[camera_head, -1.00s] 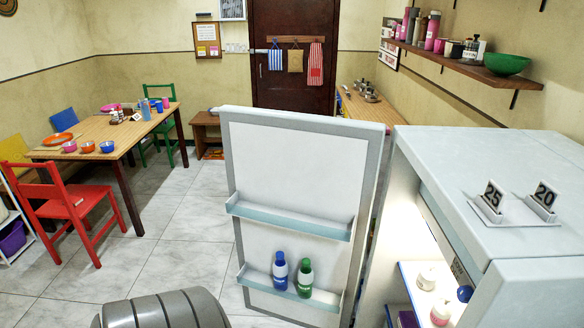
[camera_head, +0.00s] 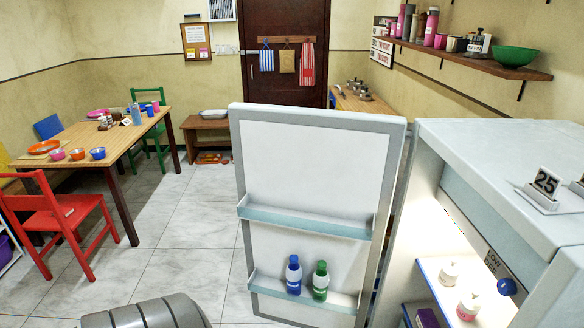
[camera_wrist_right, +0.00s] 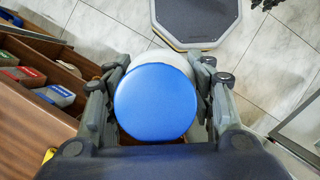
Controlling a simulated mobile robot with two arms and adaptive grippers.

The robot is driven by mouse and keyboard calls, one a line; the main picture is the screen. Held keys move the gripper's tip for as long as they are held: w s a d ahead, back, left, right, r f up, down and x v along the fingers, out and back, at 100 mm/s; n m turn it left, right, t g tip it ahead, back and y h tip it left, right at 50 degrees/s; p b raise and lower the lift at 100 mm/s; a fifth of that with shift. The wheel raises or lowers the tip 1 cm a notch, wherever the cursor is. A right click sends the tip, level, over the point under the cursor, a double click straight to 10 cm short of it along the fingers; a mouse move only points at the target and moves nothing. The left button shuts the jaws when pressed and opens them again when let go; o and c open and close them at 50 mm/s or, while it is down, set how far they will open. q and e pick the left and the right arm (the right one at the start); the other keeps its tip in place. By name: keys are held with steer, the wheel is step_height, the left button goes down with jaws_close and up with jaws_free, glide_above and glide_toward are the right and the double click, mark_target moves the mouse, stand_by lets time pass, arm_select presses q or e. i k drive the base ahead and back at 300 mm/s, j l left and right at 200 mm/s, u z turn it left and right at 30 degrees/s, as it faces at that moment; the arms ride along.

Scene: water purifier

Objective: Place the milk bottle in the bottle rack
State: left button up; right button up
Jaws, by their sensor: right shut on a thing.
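My right gripper (camera_wrist_right: 158,78) is shut on a whitish bottle with a wide round blue cap (camera_wrist_right: 155,102), seen from above in the right wrist view. I take it to be the milk bottle; its label and lower part are hidden. The open fridge door (camera_head: 310,160) in the head view carries two bottle racks: an empty upper one (camera_head: 300,222) and a lower one (camera_head: 265,287). A blue bottle (camera_head: 293,275) and a green bottle (camera_head: 320,281) stand side by side in the lower rack. Neither gripper shows in the head view.
The fridge body (camera_head: 490,150) stands at the right, with a number stand (camera_head: 545,185) on top and small white containers (camera_head: 468,307) inside. A red chair (camera_head: 65,215) and dining table (camera_head: 85,140) stand left. The wrist view shows an open drawer (camera_wrist_right: 45,85) at left.

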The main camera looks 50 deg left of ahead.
mark_target(272, 287)
steer(key=k+j, duration=0.1)
steer(key=j, duration=1.45)
steer(key=k+j, duration=0.15)
steer(key=j, duration=1.35)
steer(key=k, duration=0.05)
